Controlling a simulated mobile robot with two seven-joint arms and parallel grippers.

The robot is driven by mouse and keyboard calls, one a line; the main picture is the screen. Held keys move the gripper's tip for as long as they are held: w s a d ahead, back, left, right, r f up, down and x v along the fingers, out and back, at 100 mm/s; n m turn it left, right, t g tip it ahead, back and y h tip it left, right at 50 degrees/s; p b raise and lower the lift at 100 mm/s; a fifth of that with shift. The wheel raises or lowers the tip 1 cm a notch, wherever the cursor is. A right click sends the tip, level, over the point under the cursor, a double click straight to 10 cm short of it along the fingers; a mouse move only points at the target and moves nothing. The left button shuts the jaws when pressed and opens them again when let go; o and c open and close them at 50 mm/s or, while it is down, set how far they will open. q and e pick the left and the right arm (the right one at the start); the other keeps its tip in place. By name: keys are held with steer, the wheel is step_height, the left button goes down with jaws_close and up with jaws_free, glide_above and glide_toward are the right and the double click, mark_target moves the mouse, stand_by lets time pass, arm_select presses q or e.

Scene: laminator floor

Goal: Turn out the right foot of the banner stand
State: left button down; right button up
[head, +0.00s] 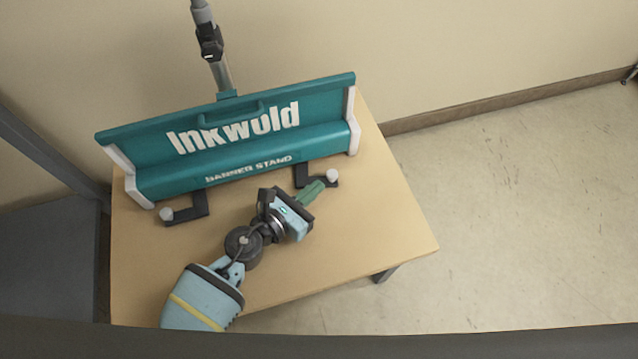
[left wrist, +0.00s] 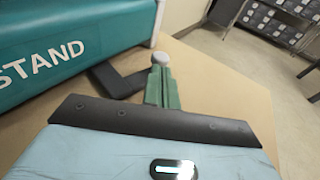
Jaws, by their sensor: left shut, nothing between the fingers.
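The banner stand (head: 245,165) is a long teal case with white end caps and "Inkwold" lettering, on a wooden table. Its right foot (head: 301,176) is a dark bent bar that juts from the front of the case and bends right to a pale knob (head: 333,175). The left wrist view shows that foot (left wrist: 118,82) and knob (left wrist: 160,58) too. The left foot (head: 190,211) juts out in front, bending left to another pale knob. My left gripper (head: 320,184) has green fingers, shut and empty, with tips close beside the right foot's knob; I cannot tell whether they touch.
The table (head: 390,235) is bare to the right and in front. A grey pole (head: 222,75) rises behind the case near the wall. A grey rack (left wrist: 268,25) with several boxes stands beyond the table in the left wrist view.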

arm_select(q)
steer(key=shift+x, duration=1.1)
steer(key=shift+w+d+b, duration=0.2)
steer(key=shift+w+d, duration=0.25)
steer(key=shift+d, duration=0.3)
steer(key=shift+w+d+b, duration=0.15)
steer(key=shift+w+d, duration=0.3)
steer(key=shift+d, duration=0.35)
steer(key=shift+r, duration=0.1)
steer(key=shift+s+a, duration=0.1)
steer(key=shift+s, duration=0.05)
